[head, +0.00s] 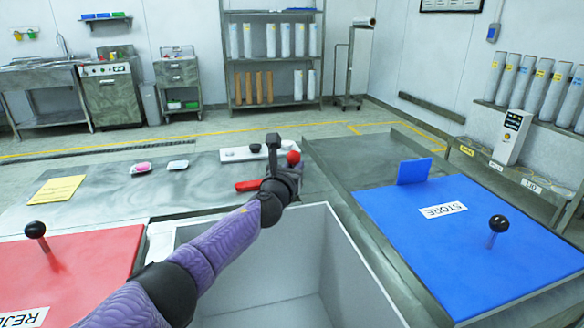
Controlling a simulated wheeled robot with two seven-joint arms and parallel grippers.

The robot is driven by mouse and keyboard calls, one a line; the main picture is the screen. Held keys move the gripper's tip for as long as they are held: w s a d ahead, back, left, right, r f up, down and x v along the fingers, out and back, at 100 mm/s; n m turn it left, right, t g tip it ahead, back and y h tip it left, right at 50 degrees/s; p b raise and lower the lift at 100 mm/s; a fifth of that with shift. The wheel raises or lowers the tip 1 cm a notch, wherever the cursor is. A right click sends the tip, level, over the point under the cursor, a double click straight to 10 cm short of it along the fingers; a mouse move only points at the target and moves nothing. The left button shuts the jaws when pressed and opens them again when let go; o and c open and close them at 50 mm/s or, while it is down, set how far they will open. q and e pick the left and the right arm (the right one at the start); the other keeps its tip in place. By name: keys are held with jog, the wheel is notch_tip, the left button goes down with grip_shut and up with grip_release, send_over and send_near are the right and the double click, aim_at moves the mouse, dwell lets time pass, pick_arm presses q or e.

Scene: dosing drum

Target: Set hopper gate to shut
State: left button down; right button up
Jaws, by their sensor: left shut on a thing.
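My left gripper (290,170) is at the end of the purple arm, beyond the far rim of the open grey bin. It is shut at a small red ball knob (293,157), which shows just above it; the fingers and the knob's stem are mostly hidden. A white plate (235,155) with a black knob (255,148) lies behind and left of the gripper. A red bar (247,186) lies flat just left of the wrist. I see no clear marking for the hopper gate's position. My right gripper is not in view.
The open grey bin (335,255) stands below the arm. A red REJECT panel (95,255) with a black-knobbed lever (36,230) is left. A blue STORE panel (400,215) with an upright blue plate (414,171) and black-knobbed lever (498,224) is right. A yellow card (56,190) lies far left.

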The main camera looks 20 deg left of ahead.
pick_arm(q)
jog(key=c, duration=0.9)
grip_release()
jog(key=shift+d, duration=0.3)
jog(key=shift+o, duration=1.3)
jog(key=shift+w, duration=0.1)
jog(key=s+p, duration=0.3)
jog(key=shift+s+d+r, duration=0.1)
jog(key=shift+s+r, duration=0.05)
jog(key=shift+r, duration=0.2)
jog(key=s+p, duration=0.3)
jog(key=s, duration=0.3)
jog(key=shift+s+d+f, duration=0.3)
jog(key=shift+d+f, duration=0.1)
jog(key=shift+d, duration=0.05)
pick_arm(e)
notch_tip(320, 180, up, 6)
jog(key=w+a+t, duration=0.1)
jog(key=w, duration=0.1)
pick_arm(q)
jog(key=shift+r, duration=0.1)
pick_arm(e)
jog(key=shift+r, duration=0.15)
